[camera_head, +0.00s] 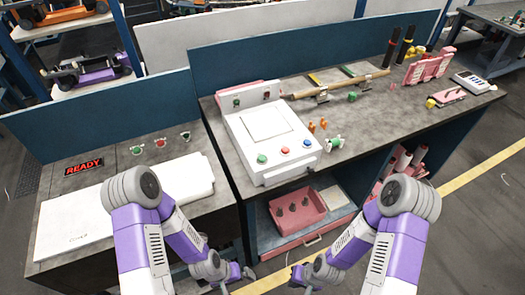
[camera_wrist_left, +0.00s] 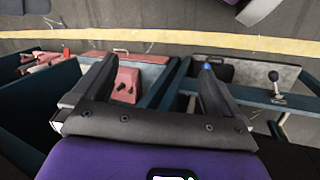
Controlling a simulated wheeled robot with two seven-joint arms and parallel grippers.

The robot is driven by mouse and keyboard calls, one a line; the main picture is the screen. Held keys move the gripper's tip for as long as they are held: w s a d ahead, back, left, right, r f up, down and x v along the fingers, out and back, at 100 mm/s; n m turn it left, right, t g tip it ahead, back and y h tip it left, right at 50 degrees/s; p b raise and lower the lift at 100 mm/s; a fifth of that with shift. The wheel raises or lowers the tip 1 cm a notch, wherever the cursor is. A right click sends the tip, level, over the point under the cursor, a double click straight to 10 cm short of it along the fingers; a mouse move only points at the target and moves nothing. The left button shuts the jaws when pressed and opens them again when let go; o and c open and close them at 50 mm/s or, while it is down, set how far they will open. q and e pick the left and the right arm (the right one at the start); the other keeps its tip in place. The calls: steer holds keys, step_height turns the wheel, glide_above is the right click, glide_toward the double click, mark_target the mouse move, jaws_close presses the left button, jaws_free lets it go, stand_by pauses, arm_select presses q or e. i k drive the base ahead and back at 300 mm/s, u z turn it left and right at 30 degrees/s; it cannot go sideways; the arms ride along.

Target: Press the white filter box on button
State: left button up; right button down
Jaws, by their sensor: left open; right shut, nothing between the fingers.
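A white box-shaped machine (camera_head: 255,126) stands on the middle workbench. Its front face carries a green button (camera_head: 262,159), a red button (camera_head: 284,149) and a blue button (camera_head: 306,143). A raised panel at its back holds small knobs (camera_head: 237,101); their labels are too small to read. My left gripper (camera_head: 232,277) hangs low in front of the benches, below and apart from the machine. In the left wrist view it is open (camera_wrist_left: 150,75) with nothing between its fingers. My right gripper (camera_head: 310,274) is also low in front, shut and empty, away from the buttons.
A long white cover (camera_head: 75,228) lies on the left bench beside a red READY sign (camera_head: 84,166) and several small buttons. A pink bin (camera_head: 298,212) sits on the shelf below. A wooden roller (camera_head: 340,84) and small parts lie right of the machine.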

mark_target(261, 159)
steer(key=k, duration=1.35)
steer(key=z, duration=0.4)
steer(key=i, duration=0.5)
steer(key=z, duration=0.8)
steer(key=i, duration=0.8)
steer(key=u, duration=0.55)
steer(key=i, duration=0.55)
steer(key=u, duration=0.5)
